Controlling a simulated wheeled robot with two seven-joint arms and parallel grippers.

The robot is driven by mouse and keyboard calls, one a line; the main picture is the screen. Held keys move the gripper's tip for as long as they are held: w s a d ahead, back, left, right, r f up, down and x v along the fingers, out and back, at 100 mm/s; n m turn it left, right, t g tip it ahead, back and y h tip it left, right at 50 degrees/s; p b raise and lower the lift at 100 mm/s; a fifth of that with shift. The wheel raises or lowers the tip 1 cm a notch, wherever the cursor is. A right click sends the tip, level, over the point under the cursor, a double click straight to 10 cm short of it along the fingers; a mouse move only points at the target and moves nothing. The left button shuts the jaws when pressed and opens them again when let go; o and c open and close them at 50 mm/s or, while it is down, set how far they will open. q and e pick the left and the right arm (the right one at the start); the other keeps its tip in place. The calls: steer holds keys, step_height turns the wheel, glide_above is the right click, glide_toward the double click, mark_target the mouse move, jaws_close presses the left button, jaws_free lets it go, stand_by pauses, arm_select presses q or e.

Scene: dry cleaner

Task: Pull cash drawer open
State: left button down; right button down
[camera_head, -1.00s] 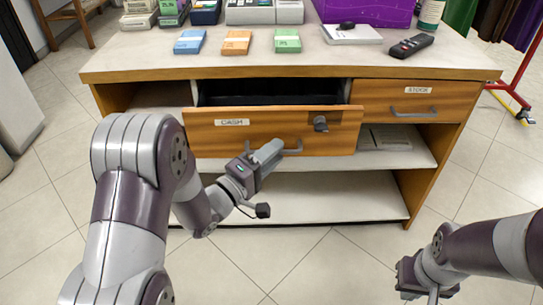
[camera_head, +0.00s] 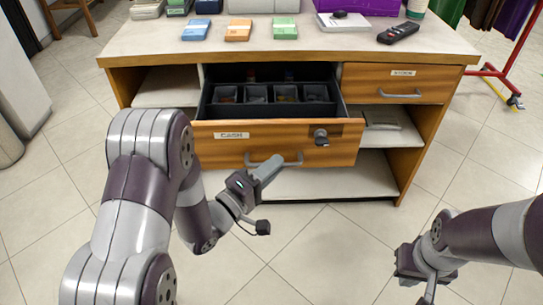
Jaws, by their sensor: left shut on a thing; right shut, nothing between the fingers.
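The cash drawer (camera_head: 215,154) has a wooden front with a white label at its left, a dark lock knob at its right and a grey bar handle (camera_head: 292,162). It stands well out from the counter, and its black inside with several small compartments (camera_head: 270,94) shows. My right gripper (camera_head: 418,280) is at the lower right, away from the drawer, shut and empty.
The closed stock drawer (camera_head: 375,84) is right of the cash drawer. Open shelves (camera_head: 330,180) lie below. Blue, orange (camera_head: 239,31) and green packs and a black handset (camera_head: 398,33) lie on the countertop (camera_head: 160,38). A red rack (camera_head: 503,75) stands at the right. The floor in front is clear.

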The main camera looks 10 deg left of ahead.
arm_select(q)
steer(key=shift+s+d, duration=0.1)
steer(key=shift+s, duration=0.15)
steer(key=c, duration=1.2)
jaws_free()
steer(key=p+v, duration=0.2)
steer(key=v, duration=1)
steer(key=shift+s+p, duration=0.3)
steer(key=shift+p, duration=0.05)
